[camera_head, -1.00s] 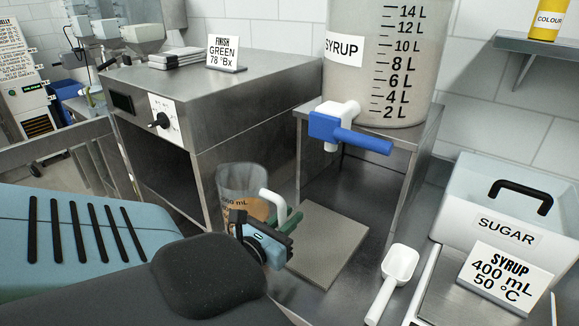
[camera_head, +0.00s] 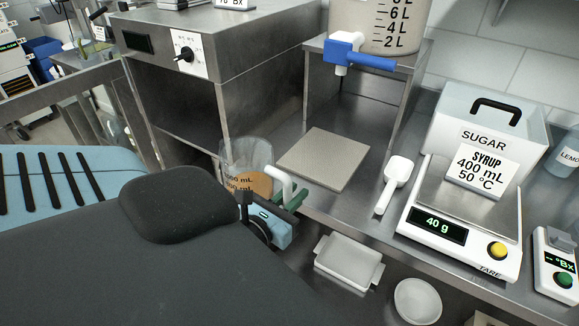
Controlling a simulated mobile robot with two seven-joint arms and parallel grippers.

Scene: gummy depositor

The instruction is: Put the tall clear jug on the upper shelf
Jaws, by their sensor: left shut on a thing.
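The tall clear jug (camera_head: 240,155) is left of centre, with mL marks and orange-brown contents low inside. It looks about upright. Its white handle (camera_head: 282,179) points right. My left gripper (camera_head: 284,204) is shut on the jug at the handle side; my dark arm and the gripper hide the jug's lower part and most of the grip. The jug is in front of the steel cabinet and left of the grey mat. I cannot tell how high it is over the counter. My right gripper is not in view.
The grey mat (camera_head: 324,159) is bare below the syrup tank (camera_head: 375,20) and its blue tap (camera_head: 350,55). A white scoop (camera_head: 397,174), the scale (camera_head: 465,225) and the sugar bin (camera_head: 485,122) stand right. A white tray (camera_head: 348,262) and bowl (camera_head: 418,301) lie lower in front.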

